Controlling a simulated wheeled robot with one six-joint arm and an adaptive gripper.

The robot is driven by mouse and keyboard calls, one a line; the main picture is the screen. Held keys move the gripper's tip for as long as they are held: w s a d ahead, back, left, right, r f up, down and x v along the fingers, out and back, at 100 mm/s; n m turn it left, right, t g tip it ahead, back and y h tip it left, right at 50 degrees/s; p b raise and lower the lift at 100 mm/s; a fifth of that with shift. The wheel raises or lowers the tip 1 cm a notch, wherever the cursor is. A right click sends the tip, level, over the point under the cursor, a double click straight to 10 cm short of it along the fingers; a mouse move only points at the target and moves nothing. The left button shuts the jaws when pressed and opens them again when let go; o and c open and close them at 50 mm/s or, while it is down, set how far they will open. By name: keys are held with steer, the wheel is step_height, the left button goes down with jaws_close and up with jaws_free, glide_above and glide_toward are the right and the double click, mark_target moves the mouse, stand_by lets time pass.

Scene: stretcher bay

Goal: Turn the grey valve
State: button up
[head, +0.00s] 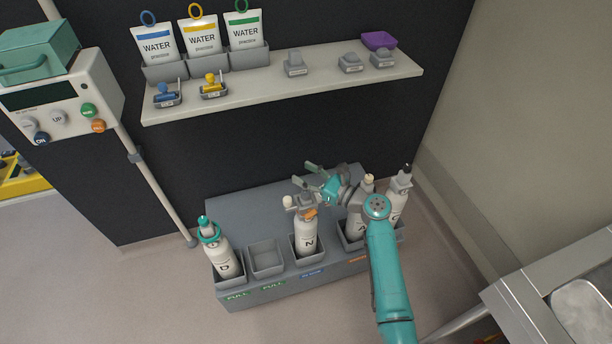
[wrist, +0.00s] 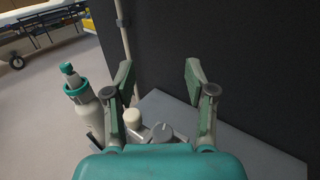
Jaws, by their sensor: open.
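The cylinder marked N (head: 306,238) stands upright in a grey holder in the rack. A grey valve knob (head: 307,197) is on its top, beside a pale round knob (head: 288,201) and an orange part (head: 311,213). My gripper (head: 307,173) is open and empty, close to the top of this cylinder. In the wrist view, a grey knob (wrist: 162,132) shows between the two fingers of my gripper (wrist: 160,72), nearer the palm than the tips. A pale knob (wrist: 133,118) is to its left. I cannot tell whether either finger touches the knob.
The cylinder marked D (head: 224,258) stands at left, with an empty holder (head: 267,258) between it and N. Two more cylinders, one marked A (head: 358,218) and one at far right (head: 398,200), stand close to my arm. A shelf (head: 270,90) hangs above.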

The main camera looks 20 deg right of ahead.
mark_target(308, 197)
steer(key=n, duration=0.2)
steer(key=s+f+n+t+h, duration=0.1)
steer(key=n, duration=0.1)
steer(key=shift+s+a+f+n, duration=0.1)
steer(key=shift+a+n, duration=0.1)
steer(key=shift+n, duration=0.1)
steer(key=s+f+n+h, duration=0.1)
steer(key=n, duration=0.2)
steer(key=s+f+n+t, duration=0.1)
steer(key=n, duration=0.3)
steer(key=s+n+t+h, duration=0.1)
steer(key=n, duration=0.2)
steer(key=shift+s+f+h, duration=0.1)
steer(key=shift+f+h, duration=0.2)
steer(key=shift+f, duration=0.1)
steer(key=n, duration=0.2)
steer(key=s+f+n+h, duration=0.1)
steer(key=shift+s+d+f+n+t, duration=0.1)
steer(key=shift+s+d+n+t, duration=0.05)
steer(key=shift+n+t, duration=0.2)
steer(key=s+d+f+n+h, duration=0.1)
steer(key=s+f+n+h, duration=0.35)
steer(key=n, duration=0.75)
steer(key=shift+y, duration=0.35)
steer(key=w, duration=0.6)
steer(key=w+a, duration=0.1)
steer(key=w, duration=0.3)
steer(key=shift+r, duration=0.1)
